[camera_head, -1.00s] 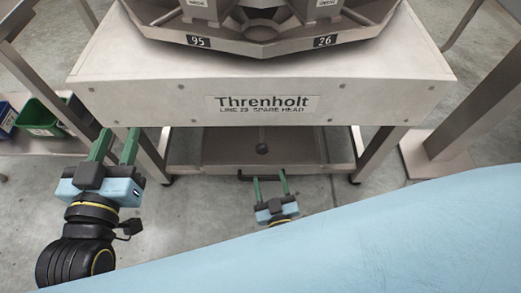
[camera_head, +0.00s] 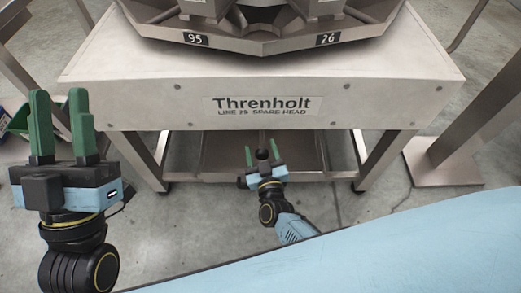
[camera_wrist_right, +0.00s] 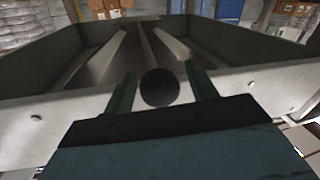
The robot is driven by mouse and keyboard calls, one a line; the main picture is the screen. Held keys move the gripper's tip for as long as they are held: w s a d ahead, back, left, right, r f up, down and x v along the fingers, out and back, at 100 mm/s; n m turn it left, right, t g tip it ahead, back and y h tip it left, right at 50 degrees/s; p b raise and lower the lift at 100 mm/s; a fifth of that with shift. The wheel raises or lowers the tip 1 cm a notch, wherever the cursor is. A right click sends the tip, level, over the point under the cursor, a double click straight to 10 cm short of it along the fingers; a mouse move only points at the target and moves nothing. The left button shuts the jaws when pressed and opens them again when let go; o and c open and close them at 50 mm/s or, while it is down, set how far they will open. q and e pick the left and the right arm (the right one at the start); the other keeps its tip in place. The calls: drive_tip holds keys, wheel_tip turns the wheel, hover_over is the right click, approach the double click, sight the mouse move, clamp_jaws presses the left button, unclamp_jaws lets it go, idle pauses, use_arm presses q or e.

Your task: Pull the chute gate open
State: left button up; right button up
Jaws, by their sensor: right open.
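The chute gate itself I cannot make out for certain. A black ball knob (camera_head: 262,154) shows below the front panel of the weigher, over the low metal tray. In the right wrist view the knob (camera_wrist_right: 160,87) sits between the two green fingers of my right gripper (camera_wrist_right: 160,70), with a narrow gap on each side. My right gripper (camera_head: 262,151) is open in the head view, its fingers pointing away from me towards the machine. My left gripper (camera_head: 59,95) is open and empty, raised at the left, well apart from the knob.
The weigher's front panel (camera_head: 380,102), lettered Threnholt, overhangs the knob. Metal legs (camera_head: 385,158) flank the low tray (camera_head: 325,176). A metal post (camera_head: 470,130) stands at the right. A green bin (camera_head: 20,122) is partly hidden at the left. Bare floor (camera_head: 390,200) lies in front.

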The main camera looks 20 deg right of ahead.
use_arm(q)
drive_tip(key=shift+s+r+t, duration=0.2)
drive_tip(key=shift+s+t, duration=0.1)
use_arm(e)
drive_tip(key=shift+w, duration=0.55)
